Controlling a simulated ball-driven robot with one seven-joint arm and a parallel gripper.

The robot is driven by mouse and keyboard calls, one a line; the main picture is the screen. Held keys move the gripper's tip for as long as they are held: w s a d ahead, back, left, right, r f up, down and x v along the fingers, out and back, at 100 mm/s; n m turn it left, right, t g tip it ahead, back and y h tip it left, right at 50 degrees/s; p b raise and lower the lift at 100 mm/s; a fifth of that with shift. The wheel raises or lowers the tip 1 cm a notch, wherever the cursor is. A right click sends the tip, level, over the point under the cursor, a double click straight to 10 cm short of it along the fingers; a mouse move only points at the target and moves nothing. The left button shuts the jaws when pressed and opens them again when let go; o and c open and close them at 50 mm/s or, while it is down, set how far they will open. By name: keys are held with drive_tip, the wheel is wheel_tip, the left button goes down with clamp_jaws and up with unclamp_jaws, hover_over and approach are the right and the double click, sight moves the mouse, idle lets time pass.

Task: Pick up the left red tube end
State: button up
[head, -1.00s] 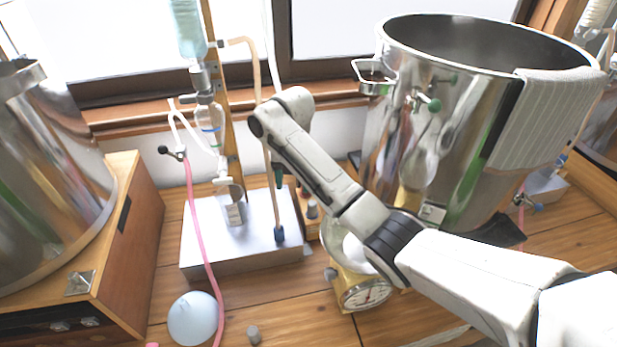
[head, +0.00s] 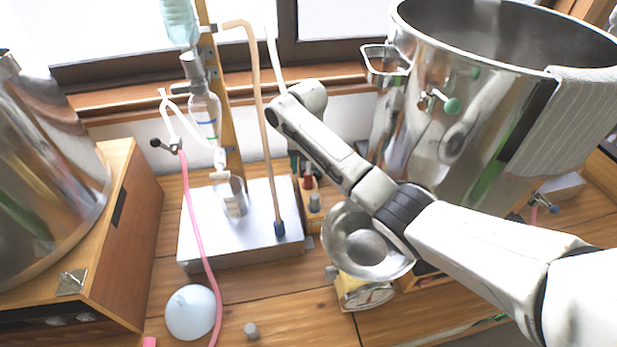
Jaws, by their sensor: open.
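A pinkish-red tube (head: 190,215) hangs from a small valve (head: 172,146) on the left glass apparatus. It runs down over the front of the metal stand and leaves the picture at the bottom edge. A short pink piece (head: 150,342) shows at the bottom edge, left of the light blue ball; I cannot tell whether it is the tube's end. My white arm reaches in from the lower right, and its far bend is above and right of the tube, well apart from it. My gripper is not visible.
A metal stand base (head: 255,215) carries the glassware. A scale with a steel bowl (head: 365,250) stands below my arm. A large steel pot (head: 470,110) is at right, a wooden box (head: 135,225) at left. A blue ball (head: 190,312) and grey stopper (head: 251,331) lie in front.

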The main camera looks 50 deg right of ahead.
sight(308, 173)
wheel_tip(308, 173, down, 4)
drive_tip(key=shift+s+d+f, duration=0.1)
drive_tip(key=shift+s, duration=0.05)
clamp_jaws()
idle(0.6)
wheel_tip(308, 173, up, 10)
drive_tip(key=shift+f, duration=0.2)
wheel_tip(308, 173, up, 3)
drive_tip(key=shift+r+p, duration=0.2)
drive_tip(key=shift+p, duration=1.05)
